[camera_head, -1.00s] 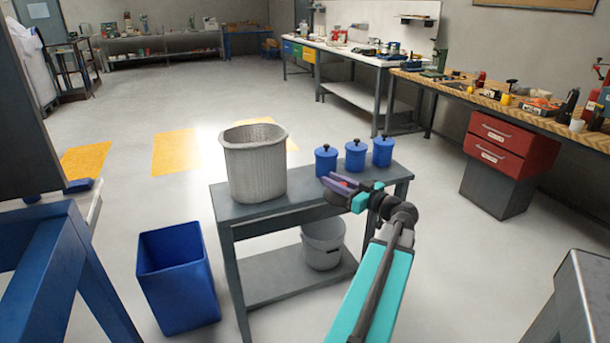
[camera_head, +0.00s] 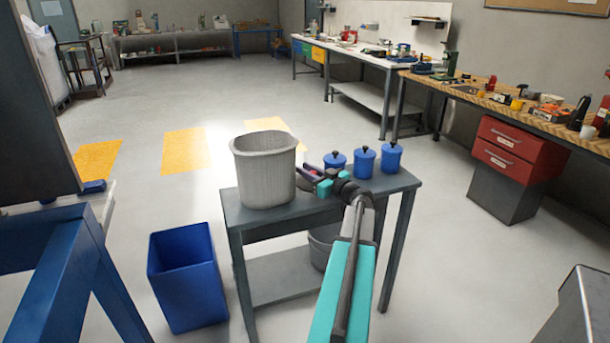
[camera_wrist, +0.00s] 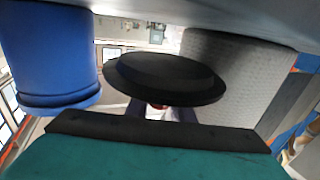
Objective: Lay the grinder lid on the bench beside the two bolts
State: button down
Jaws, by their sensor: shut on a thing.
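My gripper (camera_head: 311,173) is over the dark grey bench (camera_head: 265,219), between the ribbed grey bin and the nearest blue jar in the picture. In the wrist view, a round black flanged disc (camera_wrist: 165,80), which looks like the grinder lid, is in front of my gripper (camera_wrist: 162,112). The gripper is shut on it, though the fingers are mostly hidden behind it. The lid cannot be made out clearly in the head view. I cannot make out the two bolts or the grinder in either view.
The ribbed grey bin (camera_head: 265,175) stands on the bench's left part. Three blue jars (camera_head: 364,162) with black knobs stand along its right back. A blue bin (camera_head: 185,280) stands on the floor left.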

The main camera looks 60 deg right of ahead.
jog(key=shift+w+d, duration=0.15)
jog(key=shift+w, duration=0.3)
jog(key=shift+f+p, duration=0.5)
jog(key=shift+f, duration=1.25)
jog(key=shift+f, duration=0.15)
jog(key=c, duration=1.8)
grip_release()
jog(key=shift+r, duration=0.25)
